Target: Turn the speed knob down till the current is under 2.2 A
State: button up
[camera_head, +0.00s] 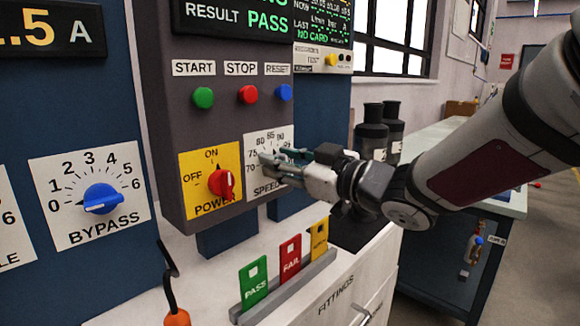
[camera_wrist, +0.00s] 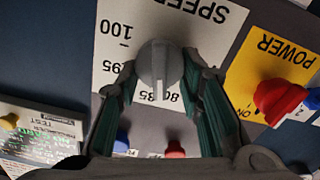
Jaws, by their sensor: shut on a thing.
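The speed knob (camera_wrist: 158,66) is a round grey dial on a white scale plate (camera_head: 264,137). In the wrist view, which is upside down, its light pointer line faces the marks about 80 to 85. My gripper (camera_head: 276,160) reaches the plate from the right and hides most of the knob in the head view. In the wrist view my gripper (camera_wrist: 160,62) has one finger on each side of the knob, shut on it. The amber current display (camera_head: 48,31) is cut off at the left edge; only ".5 A" reads clearly.
The red power knob (camera_head: 222,182) on its yellow plate sits close left of my gripper. START, STOP and RESET buttons (camera_head: 248,95) are above. The blue bypass knob (camera_head: 102,199) is farther left. PASS and FAIL tags (camera_head: 290,262) stand on the bench below.

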jog(key=shift+a+n+b, duration=0.1)
jog(key=shift+n+b, duration=0.7)
jog(key=shift+n, duration=0.4)
jog(key=shift+s, duration=0.1)
jog(key=o, duration=1.1)
jog(key=v, duration=1.2)
